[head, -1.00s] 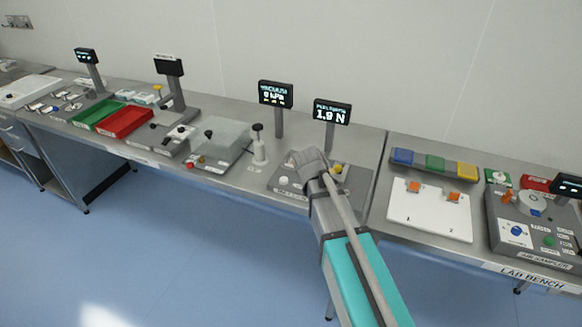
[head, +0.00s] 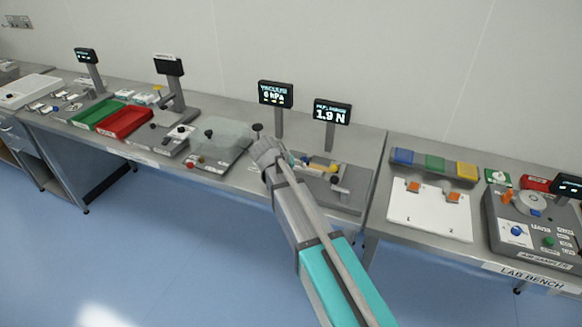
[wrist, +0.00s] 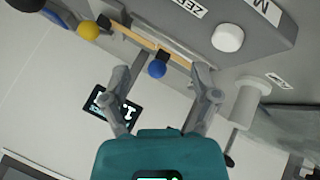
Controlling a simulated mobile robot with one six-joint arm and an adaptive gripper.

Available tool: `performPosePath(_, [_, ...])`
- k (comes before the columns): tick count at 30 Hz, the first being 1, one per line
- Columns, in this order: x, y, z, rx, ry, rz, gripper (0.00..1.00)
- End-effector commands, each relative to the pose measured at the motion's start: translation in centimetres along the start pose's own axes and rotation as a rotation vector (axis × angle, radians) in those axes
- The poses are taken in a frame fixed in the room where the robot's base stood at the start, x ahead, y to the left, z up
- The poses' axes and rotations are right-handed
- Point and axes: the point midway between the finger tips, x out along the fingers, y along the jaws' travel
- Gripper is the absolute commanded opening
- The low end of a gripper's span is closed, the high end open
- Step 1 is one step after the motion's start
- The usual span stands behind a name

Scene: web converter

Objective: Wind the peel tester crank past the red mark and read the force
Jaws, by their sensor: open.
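The peel tester (head: 345,199) is a low grey unit on the bench. Its display (head: 332,112) reads 1.9 N. A yellow ball knob (head: 334,168) stands on it, also seen in the wrist view (wrist: 88,30). My gripper (head: 272,150) is at the tester's left end, and my arm hides part of that end. In the wrist view my gripper (wrist: 160,75) is open, with a blue ball knob (wrist: 157,69) between the fingertips in the picture. I cannot tell whether they touch it. I cannot make out the crank's red mark.
The vacuum display (head: 276,94) stands behind my gripper. A clear-covered unit (head: 220,136) is to the left. A white board (head: 430,216) with orange clips lies to the right. A white round knob (wrist: 228,38) is close by in the wrist view.

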Motion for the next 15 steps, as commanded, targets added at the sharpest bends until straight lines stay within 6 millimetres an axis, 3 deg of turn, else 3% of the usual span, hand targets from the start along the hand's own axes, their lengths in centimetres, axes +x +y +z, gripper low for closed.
performPosePath(15, [-0.47,-0.96,-0.98,-0.004,0.028,0.01,0.78])
